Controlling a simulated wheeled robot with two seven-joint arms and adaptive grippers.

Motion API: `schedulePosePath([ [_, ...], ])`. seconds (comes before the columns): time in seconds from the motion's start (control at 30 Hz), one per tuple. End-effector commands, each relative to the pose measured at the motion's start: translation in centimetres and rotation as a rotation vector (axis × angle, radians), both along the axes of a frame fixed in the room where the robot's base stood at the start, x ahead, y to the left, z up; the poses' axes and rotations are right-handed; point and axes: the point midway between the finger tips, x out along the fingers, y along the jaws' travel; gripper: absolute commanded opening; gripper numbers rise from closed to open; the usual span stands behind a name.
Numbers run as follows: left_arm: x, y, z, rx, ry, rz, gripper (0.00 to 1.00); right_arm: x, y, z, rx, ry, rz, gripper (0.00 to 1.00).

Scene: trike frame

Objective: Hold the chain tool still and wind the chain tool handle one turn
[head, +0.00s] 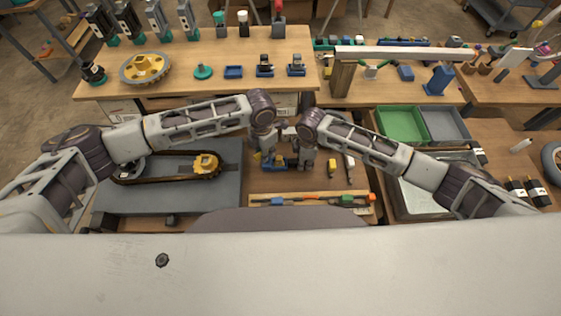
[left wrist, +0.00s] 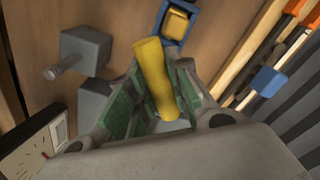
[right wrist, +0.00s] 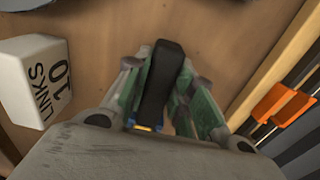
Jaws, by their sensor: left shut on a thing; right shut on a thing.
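My left gripper (head: 267,142) and right gripper (head: 304,160) are close together over the bench's near middle. In the left wrist view, the left gripper's green-padded fingers (left wrist: 155,105) close around a yellow cylinder, which looks like the chain tool's grip (left wrist: 153,70). In the right wrist view, the right gripper's fingers (right wrist: 163,95) close around an upright black bar, which looks like the chain tool handle (right wrist: 162,72). A bit of blue and yellow shows at the bar's lower end. In the head view the grippers hide most of the tool.
A grey board (head: 200,195) with a chain and yellow sprocket (head: 206,165) lies left. A wooden tray (head: 310,200) of tools lies in front. A white block marked LINKS 10 (right wrist: 35,80) stands close to the right gripper. Green (head: 401,125) and grey bins (head: 446,124) stand right.

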Motion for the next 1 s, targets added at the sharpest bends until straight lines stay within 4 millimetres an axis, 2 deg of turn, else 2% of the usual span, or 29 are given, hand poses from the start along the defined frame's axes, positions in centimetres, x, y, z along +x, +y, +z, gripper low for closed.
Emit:
schedulePosePath([
  [0.37, -0.12, -0.29, 0.13, -0.006, 0.001, -0.063, 0.0, 0.02, 0.23, 0.11, 0.004, -0.002, 0.002, 0.0],
  [0.4, -0.12, -0.29, 0.13, -0.006, 0.001, -0.063, 0.21, 0.02, 0.23, 0.11, 0.004, -0.002, 0.002, 0.0],
  [0.6, -0.08, -0.19, 0.08, -0.003, 0.001, -0.06, 0.45, 0.04, 0.18, 0.12, 0.003, -0.002, 0.001, 0.0],
  [1.0, -0.01, -0.06, 0.25, -0.001, 0.0, -0.058, 0.45, 0.07, 0.09, 0.12, 0.002, -0.002, 0.0, 0.0],
])
